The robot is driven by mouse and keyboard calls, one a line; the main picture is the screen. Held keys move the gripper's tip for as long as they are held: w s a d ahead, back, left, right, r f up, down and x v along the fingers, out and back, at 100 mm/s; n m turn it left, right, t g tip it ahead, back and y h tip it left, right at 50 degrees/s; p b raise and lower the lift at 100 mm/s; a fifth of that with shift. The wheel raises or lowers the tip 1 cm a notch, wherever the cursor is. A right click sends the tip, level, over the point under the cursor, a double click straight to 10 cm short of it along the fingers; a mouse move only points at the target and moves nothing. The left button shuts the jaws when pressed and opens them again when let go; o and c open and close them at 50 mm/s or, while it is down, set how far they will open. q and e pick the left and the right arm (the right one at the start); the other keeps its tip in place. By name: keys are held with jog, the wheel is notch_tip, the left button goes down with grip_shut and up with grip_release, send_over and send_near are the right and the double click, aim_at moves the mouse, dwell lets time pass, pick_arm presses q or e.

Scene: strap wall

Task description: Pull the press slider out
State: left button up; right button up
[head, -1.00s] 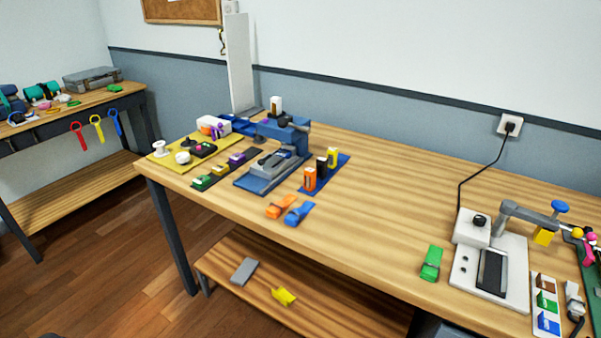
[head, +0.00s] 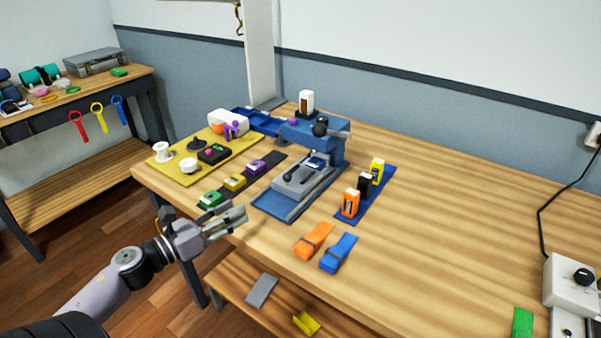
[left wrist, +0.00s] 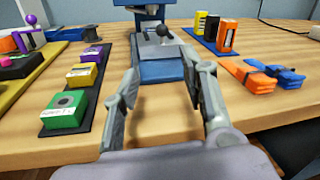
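A blue press (head: 318,138) stands on the wooden table, with a grey slider (head: 302,182) lying on its blue base (head: 272,208). A dark knob stands at the slider's near part. In the left wrist view the slider (left wrist: 160,52) and the base (left wrist: 162,72) lie straight ahead, beyond my fingers. My left gripper (head: 240,218) is at the table's front edge, short of the press and apart from it. Its two fingers (left wrist: 165,105) are spread with nothing between them. My right gripper is not in view.
Left of the press are a dark strip (head: 225,190) with green, yellow and purple blocks and a yellow mat (head: 165,176). The table's right part is largely clear.

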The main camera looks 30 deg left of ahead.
pick_arm(q)
jog(key=w, duration=0.1)
jog(key=w+d+r, duration=0.1)
jog(key=shift+w+m, duration=0.3)
jog(key=p, duration=0.1)
send_near(288, 177)
jog(key=shift+w+a+f, duration=0.15)
jog(key=shift+w, duration=0.25)
jog(key=shift+w+a+f, duration=0.15)
jog(key=shift+w+f, duration=0.05)
jog(key=shift+w, duration=0.2)
jog(key=p+x, duration=0.1)
jog(key=x, duration=0.6)
jog(key=shift+w+d, duration=0.1)
jog(key=shift+w, duration=0.1)
jog(key=shift+p+x, duration=0.3)
jog(key=shift+x, duration=0.6)
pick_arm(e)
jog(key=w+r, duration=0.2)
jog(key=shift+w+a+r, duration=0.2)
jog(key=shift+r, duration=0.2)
pick_arm(q)
jog(key=c, duration=0.4)
grip_shut()
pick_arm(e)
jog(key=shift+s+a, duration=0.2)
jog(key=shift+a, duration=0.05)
